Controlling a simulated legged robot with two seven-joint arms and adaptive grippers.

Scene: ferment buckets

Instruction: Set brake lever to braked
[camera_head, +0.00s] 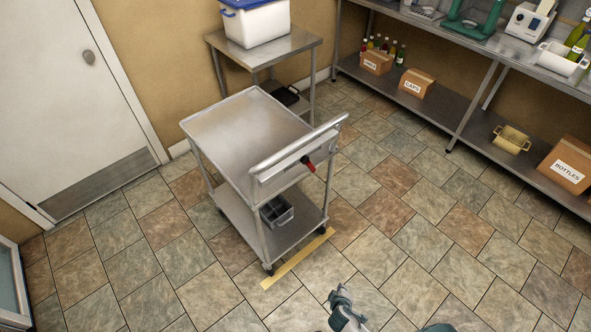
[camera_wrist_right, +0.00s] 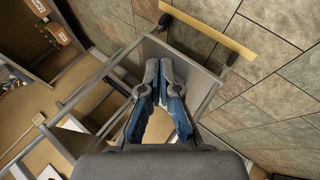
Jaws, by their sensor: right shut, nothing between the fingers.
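The brake lever (camera_head: 308,164), with a red grip and a black base, is on the near end panel of the metal cart (camera_head: 245,125), below its push handle (camera_head: 300,140). The red grip points down and to the right. My right gripper (camera_head: 338,294) is at the bottom of the head view, apart from the cart and on the near side of it. In the wrist view my right gripper (camera_wrist_right: 160,82) has its fingers together with nothing held. I cannot make out the lever in the wrist view. My left gripper does not show.
A yellow floor strip (camera_head: 298,258) lies at the cart's near wheels. A grey divided bin (camera_head: 277,211) sits on its lower shelf. A steel table (camera_head: 290,47) with a white bucket (camera_head: 256,22) stands behind. Shelving (camera_head: 440,110) lines the right wall. Floor right of the cart is clear.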

